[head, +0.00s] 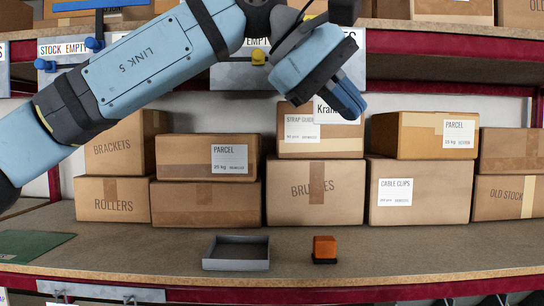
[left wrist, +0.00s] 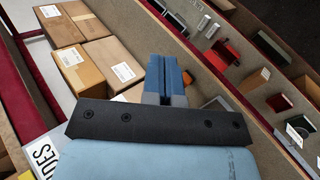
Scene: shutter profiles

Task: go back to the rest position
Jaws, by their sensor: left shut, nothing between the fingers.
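The fingers are together and hold nothing. In the left wrist view the closed blue fingers (left wrist: 166,74) show against the shelf. My right gripper is in neither view.
Behind the gripper stand stacked cardboard boxes, among them one marked BRUSHES (head: 300,207) and one labelled CABLE CLIPS (head: 430,190). On the shelf board lie a grey tray (head: 236,266), an orange block (head: 325,247) on a dark base and a green mat (head: 32,246).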

